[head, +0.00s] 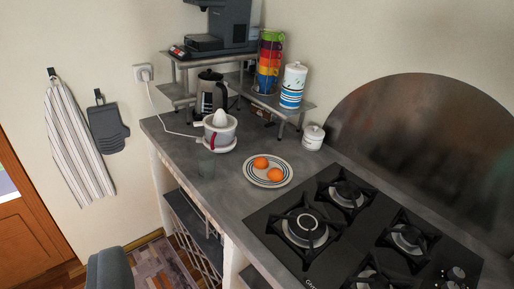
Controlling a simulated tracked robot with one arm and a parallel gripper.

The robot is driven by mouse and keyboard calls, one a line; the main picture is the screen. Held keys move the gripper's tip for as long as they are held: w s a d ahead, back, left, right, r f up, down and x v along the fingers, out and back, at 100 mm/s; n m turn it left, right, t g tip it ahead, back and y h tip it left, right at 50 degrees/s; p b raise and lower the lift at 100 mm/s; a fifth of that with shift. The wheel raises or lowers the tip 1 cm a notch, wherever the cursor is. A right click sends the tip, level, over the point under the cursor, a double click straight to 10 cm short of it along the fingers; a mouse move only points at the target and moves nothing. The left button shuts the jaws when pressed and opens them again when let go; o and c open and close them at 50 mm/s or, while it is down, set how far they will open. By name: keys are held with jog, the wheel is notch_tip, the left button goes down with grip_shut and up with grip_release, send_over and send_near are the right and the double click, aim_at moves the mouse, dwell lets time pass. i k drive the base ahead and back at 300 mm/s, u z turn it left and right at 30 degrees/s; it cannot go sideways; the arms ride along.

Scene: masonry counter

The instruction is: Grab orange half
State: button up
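Two small orange pieces lie on a white plate with dark rings (249,176) on the grey counter. One orange piece (261,162) is toward the back left of the plate, and the other orange piece (275,174) is in front of it to the right. They look rounded on top; whether each is a half is too small to tell. My gripper is not in view.
A black gas hob (345,235) lies to the right. A white lidded jar (313,137) and a metal shelf (292,104) are behind.

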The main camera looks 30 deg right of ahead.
aim_at(259, 163)
jog(key=z, duration=0.1)
jog(key=i, duration=1.15)
jog(key=z, duration=0.1)
